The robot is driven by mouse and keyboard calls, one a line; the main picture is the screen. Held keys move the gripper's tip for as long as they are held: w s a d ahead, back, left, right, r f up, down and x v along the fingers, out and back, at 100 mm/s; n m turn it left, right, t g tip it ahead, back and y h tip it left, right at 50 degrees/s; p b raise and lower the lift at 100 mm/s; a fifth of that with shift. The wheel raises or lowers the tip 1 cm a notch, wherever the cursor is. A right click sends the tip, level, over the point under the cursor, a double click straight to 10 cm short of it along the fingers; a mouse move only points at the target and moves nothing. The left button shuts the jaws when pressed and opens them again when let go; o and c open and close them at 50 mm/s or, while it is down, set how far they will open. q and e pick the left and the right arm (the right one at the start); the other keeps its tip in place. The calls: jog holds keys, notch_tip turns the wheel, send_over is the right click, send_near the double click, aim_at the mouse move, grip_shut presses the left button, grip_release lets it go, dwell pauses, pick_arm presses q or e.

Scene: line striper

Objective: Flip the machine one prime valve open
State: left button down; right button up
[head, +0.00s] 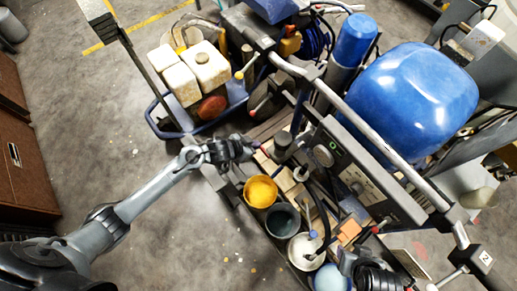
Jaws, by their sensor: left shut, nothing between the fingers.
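My left arm reaches in from the left, and its gripper (250,150) is shut and empty at the near edge of the line striper. A small red part (263,151) shows right at the fingertips; whether the gripper touches it, and whether it is the prime valve handle, I cannot tell. A yellow-knobbed lever (239,75) stands farther back, above and left of the gripper. The machine's dark control panel (350,172) with a green light lies right of the gripper. A plate marked 2 (485,258) is at lower right.
A yellow paint pot (260,191), a dark pot (282,221) and a white pot (303,254) stand below the gripper. A blue tray (160,132) with white containers (206,65) is at upper left. A grey handle rail (370,130) crosses beside a large blue tank (412,98).

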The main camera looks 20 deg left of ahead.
aim_at(263, 148)
pick_arm(q)
notch_tip(263, 148, down, 6)
jog(key=w+d+b, duration=0.1)
jog(key=shift+w, duration=0.35)
jog(key=shift+a+f+h, duration=0.15)
jog(key=shift+f+h, duration=0.05)
jog(key=shift+h, duration=0.1)
dwell(0.4)
